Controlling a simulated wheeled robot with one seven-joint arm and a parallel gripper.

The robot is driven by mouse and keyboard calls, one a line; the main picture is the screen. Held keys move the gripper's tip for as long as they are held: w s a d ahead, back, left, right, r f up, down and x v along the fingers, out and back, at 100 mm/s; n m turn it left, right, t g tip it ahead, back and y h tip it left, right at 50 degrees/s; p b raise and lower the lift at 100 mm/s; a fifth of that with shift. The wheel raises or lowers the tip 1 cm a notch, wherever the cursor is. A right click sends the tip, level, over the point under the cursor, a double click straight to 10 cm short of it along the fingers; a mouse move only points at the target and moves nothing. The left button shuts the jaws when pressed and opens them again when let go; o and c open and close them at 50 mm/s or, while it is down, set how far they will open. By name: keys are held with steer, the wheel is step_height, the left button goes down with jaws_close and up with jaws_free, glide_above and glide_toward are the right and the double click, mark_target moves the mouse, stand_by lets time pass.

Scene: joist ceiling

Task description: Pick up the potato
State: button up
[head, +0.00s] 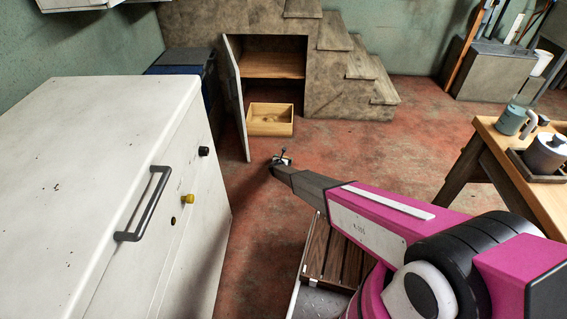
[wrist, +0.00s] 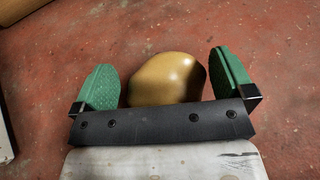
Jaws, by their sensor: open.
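The potato (wrist: 166,80) is a smooth yellow-brown lump in the wrist view, with red floor behind it. My gripper (wrist: 163,62) is open, with one green finger pad on each side of the potato. A narrow gap shows at the left pad; at the right pad I cannot tell whether they touch. The black palm bar hides the potato's near edge. In the head view my gripper (head: 281,158) is small, at the end of the extended arm over the red floor. I cannot make out the potato there.
A white cabinet (head: 90,130) with a dark handle stands at left. An open cupboard (head: 272,62) under the stairs has a wooden box (head: 270,120) at its foot. A wooden table (head: 545,195) with a mug (head: 513,120) and a kettle (head: 547,153) stands at right. Red floor lies between.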

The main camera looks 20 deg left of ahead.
steer(key=c, duration=0.9)
steer(key=shift+o, duration=0.2)
steer(key=shift+r, duration=0.2)
